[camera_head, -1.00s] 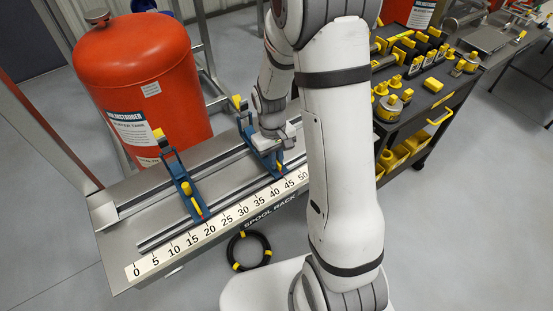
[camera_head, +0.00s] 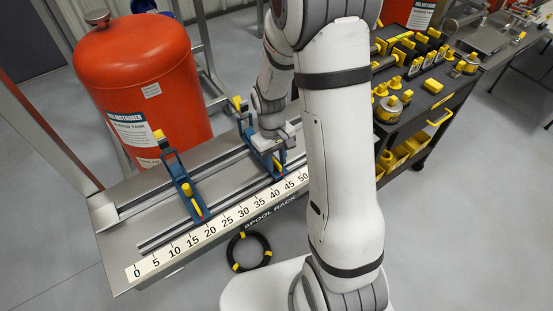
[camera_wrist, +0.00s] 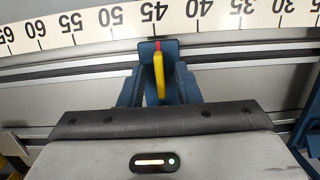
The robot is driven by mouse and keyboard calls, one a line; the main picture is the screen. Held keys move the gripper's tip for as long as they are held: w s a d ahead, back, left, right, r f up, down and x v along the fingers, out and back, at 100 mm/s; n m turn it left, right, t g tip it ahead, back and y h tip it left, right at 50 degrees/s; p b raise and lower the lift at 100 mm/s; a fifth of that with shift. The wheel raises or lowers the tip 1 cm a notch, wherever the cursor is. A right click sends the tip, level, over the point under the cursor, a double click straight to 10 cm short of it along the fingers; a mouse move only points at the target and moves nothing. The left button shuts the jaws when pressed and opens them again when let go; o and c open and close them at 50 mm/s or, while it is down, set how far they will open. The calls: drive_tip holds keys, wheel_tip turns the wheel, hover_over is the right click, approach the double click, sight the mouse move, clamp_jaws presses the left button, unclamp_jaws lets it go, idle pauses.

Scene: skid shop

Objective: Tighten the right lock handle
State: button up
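The right lock handle is a yellow lever on the right blue bracket (camera_head: 250,132), which sits on the spool rack's rails. In the wrist view the yellow handle (camera_wrist: 158,75) stands out from the blue bracket (camera_wrist: 171,48), with a red pointer near 45 on the scale. My gripper (camera_head: 281,146) is down at the right bracket, close to the handle. In the wrist view the gripper's grey body fills the bottom, and its fingertips cannot be made out. Whether it touches the handle is hidden.
The left blue bracket (camera_head: 178,178) with its yellow handle (camera_head: 187,190) stands near 20. A number scale (camera_head: 185,239) runs along the rack's front edge. A red tank (camera_head: 140,75) stands behind, and a dark tool cart (camera_head: 425,120) stands right. A black cable coil (camera_head: 249,236) lies below.

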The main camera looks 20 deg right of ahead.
drive_tip(key=shift+r+p, duration=2.25)
drive_tip(key=shift+r, duration=1.1)
drive_tip(key=m, duration=0.3)
drive_tip(key=shift+r+y, duration=0.1)
drive_tip(key=shift+y, duration=0.2)
drive_tip(key=m, duration=0.4)
drive_tip(key=shift+r+y, duration=0.25)
drive_tip(key=shift+y, duration=0.05)
drive_tip(key=shift+r+m, duration=0.1)
drive_tip(key=shift+m, duration=0.5)
drive_tip(key=m, duration=0.5)
drive_tip(key=shift+r+m+t+y, duration=0.3)
drive_tip(key=shift+y, duration=0.1)
